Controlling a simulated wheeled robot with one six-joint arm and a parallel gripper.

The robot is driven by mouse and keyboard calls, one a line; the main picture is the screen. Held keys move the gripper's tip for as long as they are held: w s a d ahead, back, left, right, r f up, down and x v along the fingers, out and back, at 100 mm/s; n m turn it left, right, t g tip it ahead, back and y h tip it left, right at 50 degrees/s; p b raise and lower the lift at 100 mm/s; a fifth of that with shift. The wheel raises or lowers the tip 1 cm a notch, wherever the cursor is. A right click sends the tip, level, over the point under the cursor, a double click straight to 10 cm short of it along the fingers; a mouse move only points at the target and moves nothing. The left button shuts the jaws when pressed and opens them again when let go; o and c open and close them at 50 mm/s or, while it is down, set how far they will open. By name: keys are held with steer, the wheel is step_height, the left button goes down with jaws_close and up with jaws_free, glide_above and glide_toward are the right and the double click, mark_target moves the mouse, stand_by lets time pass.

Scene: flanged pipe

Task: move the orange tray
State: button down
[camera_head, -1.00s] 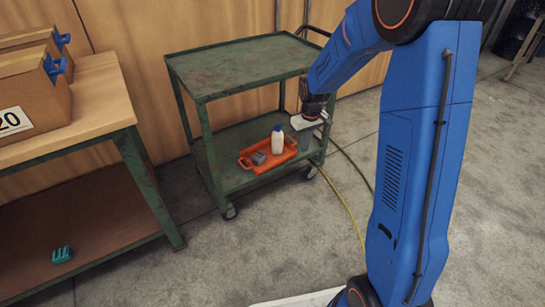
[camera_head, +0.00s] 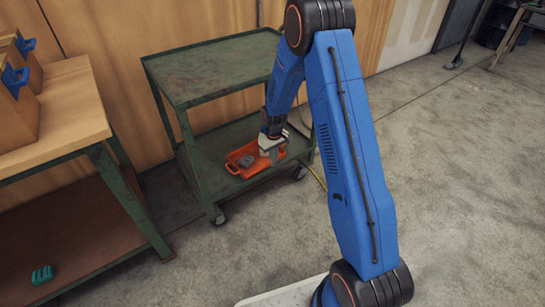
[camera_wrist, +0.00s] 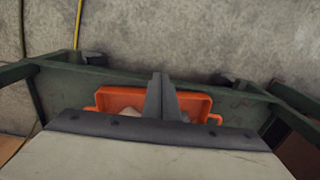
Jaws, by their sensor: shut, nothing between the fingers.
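The orange tray (camera_head: 232,166) lies on the lower shelf (camera_head: 213,146) of a green cart. It has a loop handle at its left end, and a small grey part (camera_head: 247,160) lies in it. My gripper (camera_head: 274,157) is at the tray's right part, fingers pointing down, and hides that end and the white bottle seen earlier. In the wrist view the shut fingers (camera_wrist: 160,82) stand in front of the tray (camera_wrist: 130,96). A pale rounded thing shows partly behind them, probably the bottle. I cannot tell whether the fingers touch anything.
The cart's upper shelf (camera_head: 215,68) overhangs the tray, with green legs at its corners. A wooden-topped workbench (camera_head: 62,105) with cardboard boxes (camera_head: 15,110) stands at left. A teal item (camera_head: 41,274) lies on its lower shelf.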

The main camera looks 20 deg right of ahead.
mark_target(261, 163)
steer(key=shift+w+a+f, duration=0.2)
steer(key=shift+w+f, duration=0.45)
steer(key=shift+f, duration=0.3)
steer(key=shift+w+a+f, duration=0.25)
steer(key=shift+w+f, duration=0.35)
steer(key=shift+f, duration=0.35)
steer(key=shift+w+a+f, duration=0.2)
steer(key=shift+w+f, duration=0.45)
steer(key=shift+f, duration=0.3)
